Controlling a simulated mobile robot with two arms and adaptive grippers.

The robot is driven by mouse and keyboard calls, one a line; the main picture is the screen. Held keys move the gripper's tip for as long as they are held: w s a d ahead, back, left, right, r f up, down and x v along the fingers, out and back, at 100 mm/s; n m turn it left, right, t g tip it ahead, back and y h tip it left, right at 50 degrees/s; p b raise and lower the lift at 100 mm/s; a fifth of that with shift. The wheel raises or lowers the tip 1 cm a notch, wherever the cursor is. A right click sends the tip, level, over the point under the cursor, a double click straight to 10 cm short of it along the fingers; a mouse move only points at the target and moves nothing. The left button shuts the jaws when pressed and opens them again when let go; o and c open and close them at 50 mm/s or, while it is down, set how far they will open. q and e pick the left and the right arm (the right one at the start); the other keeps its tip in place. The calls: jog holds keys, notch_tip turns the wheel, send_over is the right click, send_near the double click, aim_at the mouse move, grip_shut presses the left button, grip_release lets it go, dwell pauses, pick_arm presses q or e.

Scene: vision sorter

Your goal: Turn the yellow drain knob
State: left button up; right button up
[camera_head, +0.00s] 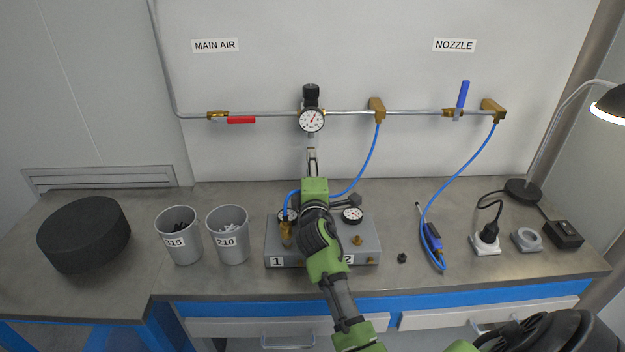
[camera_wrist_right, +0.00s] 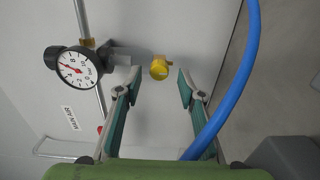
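The yellow drain knob (camera_wrist_right: 158,68) shows in the right wrist view, near the wall beside the round dial gauge (camera_wrist_right: 78,68). My right gripper (camera_wrist_right: 159,74) is open, with one fingertip on each side of the knob and a visible gap to each. In the head view my right gripper (camera_head: 312,152) is just below the same gauge (camera_head: 311,121) under the MAIN AIR pipe. The knob cannot be made out there, behind the gripper. My left gripper is not in view.
A blue hose (camera_wrist_right: 236,75) runs close to the right finger in the wrist view. A grey block with gauges (camera_head: 365,245) stands under my arm. Cups (camera_head: 228,248), a red-handled valve (camera_head: 240,120) and a blue-handled valve (camera_head: 463,95) are to the sides.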

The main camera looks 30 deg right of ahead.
jog(key=v, duration=1)
jog(key=shift+s, duration=0.25)
jog(key=shift+a, duration=0.1)
